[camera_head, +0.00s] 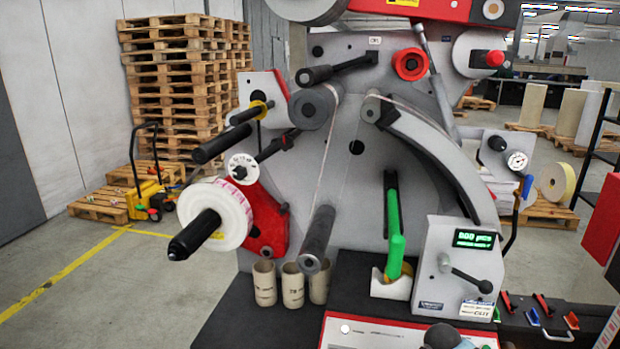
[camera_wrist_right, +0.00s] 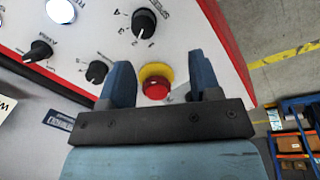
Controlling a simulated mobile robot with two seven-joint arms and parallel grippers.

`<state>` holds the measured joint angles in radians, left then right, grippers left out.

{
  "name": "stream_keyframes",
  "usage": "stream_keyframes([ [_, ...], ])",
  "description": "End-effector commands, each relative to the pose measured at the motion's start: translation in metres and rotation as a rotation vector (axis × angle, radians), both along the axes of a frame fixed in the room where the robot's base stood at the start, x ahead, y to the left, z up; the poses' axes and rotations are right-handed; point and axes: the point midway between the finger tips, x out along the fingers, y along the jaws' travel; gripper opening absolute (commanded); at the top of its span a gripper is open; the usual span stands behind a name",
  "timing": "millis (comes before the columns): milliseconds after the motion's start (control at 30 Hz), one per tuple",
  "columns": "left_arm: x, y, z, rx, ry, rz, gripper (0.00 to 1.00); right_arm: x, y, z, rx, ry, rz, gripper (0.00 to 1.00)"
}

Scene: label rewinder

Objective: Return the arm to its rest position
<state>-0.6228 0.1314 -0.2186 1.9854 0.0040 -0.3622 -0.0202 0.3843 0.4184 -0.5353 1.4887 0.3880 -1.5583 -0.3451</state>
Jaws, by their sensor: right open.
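My right gripper (camera_wrist_right: 160,64) is open in the right wrist view, with its two blue fingers spread apart. A red stop button with a yellow collar (camera_wrist_right: 155,87) shows between the fingers; I cannot tell whether they touch it. The fingers are over the machine's white control panel (camera_wrist_right: 110,20). In the head view this panel (camera_head: 385,335) is at the bottom edge, with a dark rounded shape over it that may be part of my right arm. My left gripper is not in view.
The label rewinder (camera_head: 350,170) fills the middle, with a white roll (camera_head: 222,213) on its left spindle. Several cardboard cores (camera_head: 293,285) stand below. A display box with a lever (camera_head: 455,265) is right of the green bar (camera_head: 393,240).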

Motion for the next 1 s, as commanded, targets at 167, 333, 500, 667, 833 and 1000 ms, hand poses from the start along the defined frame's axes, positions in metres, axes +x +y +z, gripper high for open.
stream_keyframes([
  [167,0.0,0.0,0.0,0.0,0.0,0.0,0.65,-0.089,0.054,-0.008,0.114,-0.039,-0.058,0.57],
  [333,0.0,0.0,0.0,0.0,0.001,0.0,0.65,-0.167,0.074,0.009,0.2,-0.083,-0.176,0.57],
  [500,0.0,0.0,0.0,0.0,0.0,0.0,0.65,-0.23,0.071,0.035,0.248,-0.125,-0.313,0.57],
  [667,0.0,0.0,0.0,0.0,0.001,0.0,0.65,-0.268,0.062,0.056,0.262,-0.151,-0.408,0.57],
  [833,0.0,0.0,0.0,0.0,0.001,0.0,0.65,-0.298,0.052,0.075,0.265,-0.173,-0.491,0.57],
  [1000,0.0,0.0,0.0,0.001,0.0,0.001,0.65,-0.325,0.04,0.094,0.259,-0.193,-0.568,0.57],
])
